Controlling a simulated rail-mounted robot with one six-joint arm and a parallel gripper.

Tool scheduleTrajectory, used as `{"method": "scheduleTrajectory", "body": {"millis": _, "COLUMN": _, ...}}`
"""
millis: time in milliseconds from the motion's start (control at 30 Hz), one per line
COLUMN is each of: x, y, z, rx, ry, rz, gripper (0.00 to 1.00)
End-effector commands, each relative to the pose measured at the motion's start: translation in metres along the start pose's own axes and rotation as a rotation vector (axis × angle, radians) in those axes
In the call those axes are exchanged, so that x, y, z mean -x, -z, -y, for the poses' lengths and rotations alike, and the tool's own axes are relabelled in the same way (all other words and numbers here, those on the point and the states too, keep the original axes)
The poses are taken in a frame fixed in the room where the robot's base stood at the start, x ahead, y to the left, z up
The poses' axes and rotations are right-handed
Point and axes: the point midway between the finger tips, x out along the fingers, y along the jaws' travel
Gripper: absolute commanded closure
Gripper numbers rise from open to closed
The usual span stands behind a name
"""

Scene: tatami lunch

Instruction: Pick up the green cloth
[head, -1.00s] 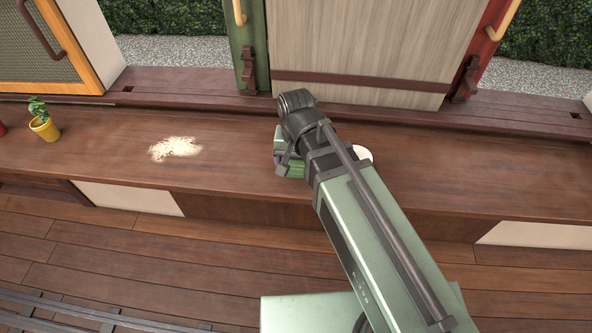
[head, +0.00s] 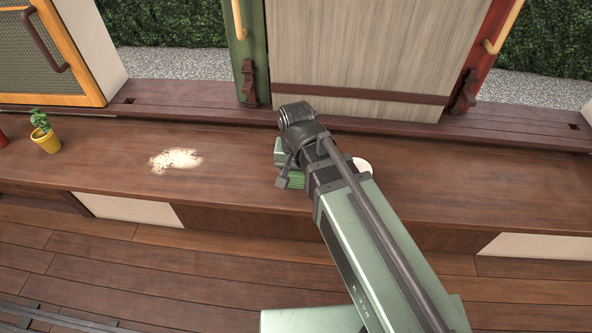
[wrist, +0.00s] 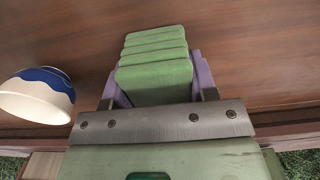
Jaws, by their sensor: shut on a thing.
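The green cloth (wrist: 156,82) is a folded, ribbed stack in the middle of the wrist view. A small part of the cloth shows beside my wrist in the head view (head: 296,180). My gripper (wrist: 156,66) is shut on the cloth, with a purple finger along each side of it. The cloth is over the brown wooden bench (head: 230,190); I cannot tell whether it touches the wood. My arm hides much of the cloth in the head view.
A white bowl with a blue band (wrist: 36,98) stands close to the left of my gripper in the wrist view; its rim shows behind my arm (head: 364,166). A pale crumbly patch (head: 175,160) and a yellow plant pot (head: 47,142) are farther left. The bench between is clear.

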Motion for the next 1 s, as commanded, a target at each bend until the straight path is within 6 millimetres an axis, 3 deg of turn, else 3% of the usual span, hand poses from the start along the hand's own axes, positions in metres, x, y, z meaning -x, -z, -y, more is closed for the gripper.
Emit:
{"method": "scheduleTrajectory", "body": {"millis": 233, "x": 0.051, "y": 0.000, "z": 0.000, "rx": 0.000, "ry": 0.000, "rz": 0.000, "gripper": 0.70}}
{"method": "scheduleTrajectory", "body": {"millis": 500, "x": 0.149, "y": 0.000, "z": 0.000, "rx": 0.000, "ry": 0.000, "rz": 0.000, "gripper": 0.70}}
{"method": "scheduleTrajectory", "body": {"millis": 600, "x": 0.176, "y": 0.000, "z": 0.000, "rx": 0.000, "ry": 0.000, "rz": 0.000, "gripper": 0.70}}
{"method": "scheduleTrajectory", "body": {"millis": 767, "x": 0.195, "y": 0.000, "z": 0.000, "rx": 0.000, "ry": 0.000, "rz": 0.000, "gripper": 0.70}}
{"method": "scheduleTrajectory", "body": {"millis": 1000, "x": 0.194, "y": 0.000, "z": 0.000, "rx": 0.000, "ry": 0.000, "rz": 0.000, "gripper": 0.70}}
